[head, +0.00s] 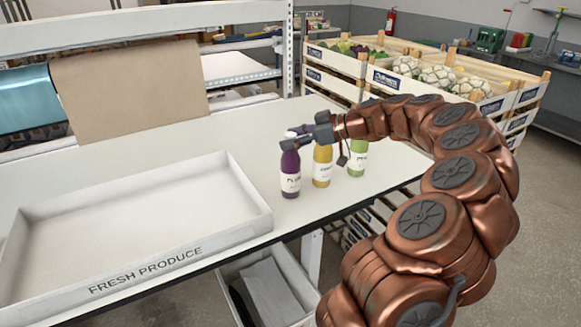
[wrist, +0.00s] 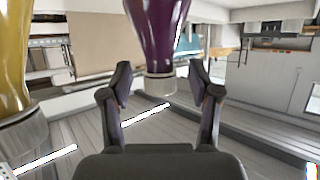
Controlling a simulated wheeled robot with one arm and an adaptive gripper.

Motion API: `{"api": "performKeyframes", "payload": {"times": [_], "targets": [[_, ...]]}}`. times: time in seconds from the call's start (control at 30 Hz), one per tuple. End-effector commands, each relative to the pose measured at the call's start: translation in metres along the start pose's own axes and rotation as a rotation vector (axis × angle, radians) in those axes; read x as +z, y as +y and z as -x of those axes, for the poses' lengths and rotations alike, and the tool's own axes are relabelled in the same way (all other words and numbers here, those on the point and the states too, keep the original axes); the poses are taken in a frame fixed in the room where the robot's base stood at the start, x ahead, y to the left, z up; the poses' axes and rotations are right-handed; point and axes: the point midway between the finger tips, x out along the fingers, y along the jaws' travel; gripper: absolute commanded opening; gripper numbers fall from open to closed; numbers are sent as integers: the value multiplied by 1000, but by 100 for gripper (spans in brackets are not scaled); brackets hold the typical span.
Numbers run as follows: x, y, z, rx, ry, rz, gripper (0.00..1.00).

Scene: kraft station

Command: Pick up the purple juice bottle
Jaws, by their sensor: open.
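The purple juice bottle (head: 290,172) stands upright on the white table, right of the tray, with a white label. In the wrist view the purple bottle (wrist: 158,30) appears upside down, its pale cap (wrist: 160,88) lined up between my fingertips. My gripper (head: 304,138) is at the height of the bottle's top and hides part of its cap. In the wrist view my gripper (wrist: 161,82) is open, one finger on each side of the cap. Whether a finger touches the cap cannot be told.
A yellow bottle (head: 322,168) stands close on the right, and a green bottle (head: 357,158) beyond it. The yellow bottle (wrist: 14,60) is left in the wrist view. An empty "Fresh Produce" tray (head: 262,214) lies left. A brown paper roll (head: 128,88) hangs behind.

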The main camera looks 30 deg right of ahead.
Motion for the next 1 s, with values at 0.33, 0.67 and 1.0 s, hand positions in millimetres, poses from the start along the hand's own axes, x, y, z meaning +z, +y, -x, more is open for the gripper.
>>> {"api": "performKeyframes", "payload": {"times": [0.33,0.67,1.0], "targets": [[0,0,-6,1,0,1,62],[0,0,-6,1,0,1,27],[0,0,-6,1,0,1,0]]}}
